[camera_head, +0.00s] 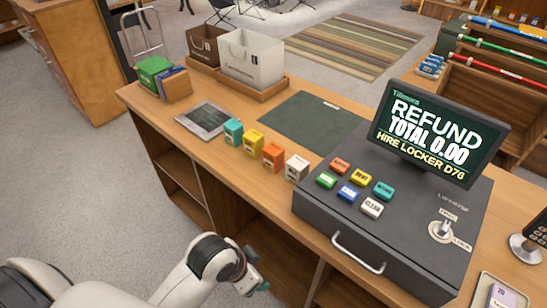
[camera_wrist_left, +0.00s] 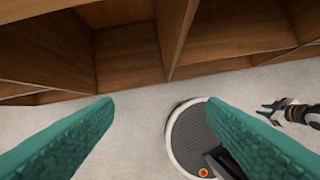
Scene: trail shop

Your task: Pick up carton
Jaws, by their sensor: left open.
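Several small cartons stand in a row on the wooden counter in the head view: a teal carton (camera_head: 233,131), a yellow carton (camera_head: 253,143), an orange carton (camera_head: 273,156) and a white carton (camera_head: 297,168). My left gripper (camera_head: 257,284) is in front of the counter, below its top and apart from the cartons. In the left wrist view its teal fingers (camera_wrist_left: 160,108) are spread wide with nothing between them. No carton shows in that view. My right gripper (camera_wrist_left: 273,110) appears small at its right edge, fingers apart and empty.
A dark till (camera_head: 400,215) with coloured keys and a refund screen (camera_head: 437,130) stands right of the cartons. A dark mat (camera_head: 310,122), a grey pad (camera_head: 207,119) and a tray with bags (camera_head: 262,90) lie behind. Open shelves (camera_wrist_left: 130,50) face my left gripper.

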